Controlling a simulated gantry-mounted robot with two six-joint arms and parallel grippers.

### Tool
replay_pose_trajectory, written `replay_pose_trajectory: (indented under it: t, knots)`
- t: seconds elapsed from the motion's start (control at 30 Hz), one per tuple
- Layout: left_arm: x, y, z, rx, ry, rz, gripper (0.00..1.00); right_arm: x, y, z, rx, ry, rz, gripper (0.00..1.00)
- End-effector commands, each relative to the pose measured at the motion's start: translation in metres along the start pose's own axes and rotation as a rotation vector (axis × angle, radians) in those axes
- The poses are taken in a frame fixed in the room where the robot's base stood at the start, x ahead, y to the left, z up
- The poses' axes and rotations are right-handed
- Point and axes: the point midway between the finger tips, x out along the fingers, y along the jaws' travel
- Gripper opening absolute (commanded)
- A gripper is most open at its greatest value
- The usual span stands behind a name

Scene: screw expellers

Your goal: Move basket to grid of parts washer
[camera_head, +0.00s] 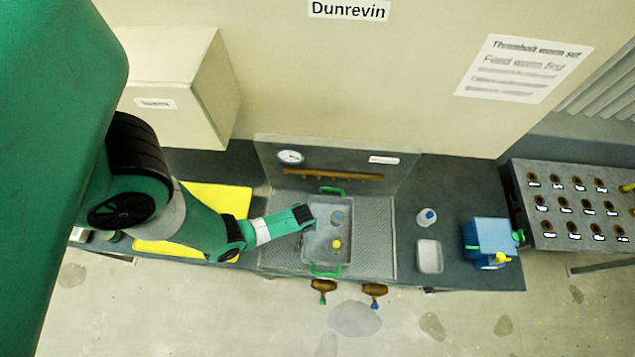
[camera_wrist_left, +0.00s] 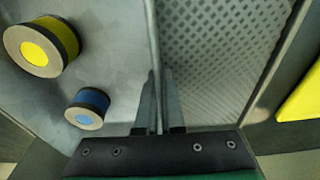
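The basket (camera_head: 312,258) is a grey metal tray with a green handle at its far end and another at its near end. It sits in the middle of the parts washer (camera_head: 275,262), between perforated grid panels (camera_head: 380,235) on the left and right. A yellow-topped part (camera_head: 336,245) and a blue-topped part (camera_head: 337,217) are in it. My left gripper (camera_wrist_left: 158,75) is at the basket's left wall, one finger inside and one outside. The fingers are close together with the thin wall between them. My right gripper is not in view.
The washer's back panel (camera_head: 405,170) carries a gauge (camera_head: 290,156) and a brass pipe. Brass valves (camera_head: 323,286) stick out in front. A small white bottle (camera_head: 427,217), a grey tray (camera_head: 430,257) and a blue box (camera_head: 487,238) stand right. A yellow mat (camera_head: 235,200) lies left.

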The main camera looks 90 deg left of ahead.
Motion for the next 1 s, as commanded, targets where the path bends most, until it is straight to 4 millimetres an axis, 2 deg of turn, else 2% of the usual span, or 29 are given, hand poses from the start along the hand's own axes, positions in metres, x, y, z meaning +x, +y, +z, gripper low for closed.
replay_pose_trajectory:
  t: [0.27, 0.47, 0.77, 0.87, 1.0]
  knots:
    - [0.002, 0.002, -0.001, -0.001, 0.002, 0.004, 0.00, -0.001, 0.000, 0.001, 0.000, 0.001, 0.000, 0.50]
    - [0.001, 0.000, 0.000, 0.000, 0.000, 0.001, 0.35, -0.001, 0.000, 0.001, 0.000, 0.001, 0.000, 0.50]
    - [0.000, 0.000, 0.000, 0.000, 0.000, 0.001, 0.35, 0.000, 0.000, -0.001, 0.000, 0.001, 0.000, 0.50]
    - [-0.009, 0.000, -0.001, 0.000, 0.000, 0.001, 0.35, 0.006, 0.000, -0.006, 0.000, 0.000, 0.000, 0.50]
    - [-0.031, 0.000, -0.002, 0.001, 0.001, 0.001, 0.35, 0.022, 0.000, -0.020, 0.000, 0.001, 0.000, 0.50]
